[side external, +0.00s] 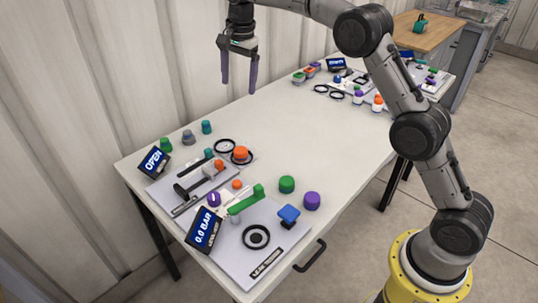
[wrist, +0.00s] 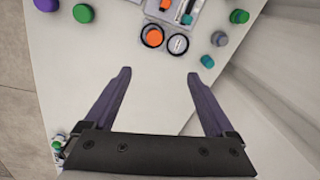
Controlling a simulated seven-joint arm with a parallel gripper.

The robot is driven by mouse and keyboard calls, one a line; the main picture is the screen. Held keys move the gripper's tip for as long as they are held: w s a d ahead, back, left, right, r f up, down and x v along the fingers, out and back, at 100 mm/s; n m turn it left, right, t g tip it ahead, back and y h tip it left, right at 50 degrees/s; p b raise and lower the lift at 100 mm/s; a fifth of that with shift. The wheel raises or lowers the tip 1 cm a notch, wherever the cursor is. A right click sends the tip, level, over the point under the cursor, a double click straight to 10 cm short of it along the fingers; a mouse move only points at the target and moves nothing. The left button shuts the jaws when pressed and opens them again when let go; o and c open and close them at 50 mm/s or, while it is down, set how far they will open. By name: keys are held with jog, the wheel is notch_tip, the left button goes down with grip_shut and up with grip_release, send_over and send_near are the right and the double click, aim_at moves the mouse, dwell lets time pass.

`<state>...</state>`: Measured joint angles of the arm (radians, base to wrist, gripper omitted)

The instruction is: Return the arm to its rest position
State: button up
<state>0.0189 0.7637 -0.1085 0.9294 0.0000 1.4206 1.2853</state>
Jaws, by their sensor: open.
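My gripper (side external: 239,75) hangs above the back edge of the white table, near the wall, with its purple fingers pointing down. The fingers are spread apart with nothing between them. In the wrist view my gripper (wrist: 158,98) also shows open, with bare white tabletop (wrist: 150,75) between and beyond the fingers. My arm arches from the yellow base at the lower right up and over the table to the gripper. The fingers are clear of the objects on the table.
The manifold board (side external: 262,207) with its green-handled valve and "0.0 BAR" display (side external: 204,230) is at the near left. An "OPEN" display (side external: 153,161) stands behind it. Loose green (side external: 287,184) and purple (side external: 312,200) caps lie nearby. More fixtures fill the far end; the table's middle is clear.

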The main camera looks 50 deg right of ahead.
jog(key=s+r+n+t, duration=0.1)
jog(key=s+r+t, duration=0.1)
jog(key=s+r, duration=0.95)
jog(key=s+r+n+t, duration=0.1)
jog(key=s+r+n, duration=0.25)
jog(key=s, duration=0.85)
jog(key=s+a+f+n+t, duration=0.1)
jog(key=s+f+n, duration=0.35)
jog(key=s, duration=0.75)
jog(key=s+f+n, duration=0.6)
jog(key=f, duration=0.4)
jog(key=shift+s, duration=0.25)
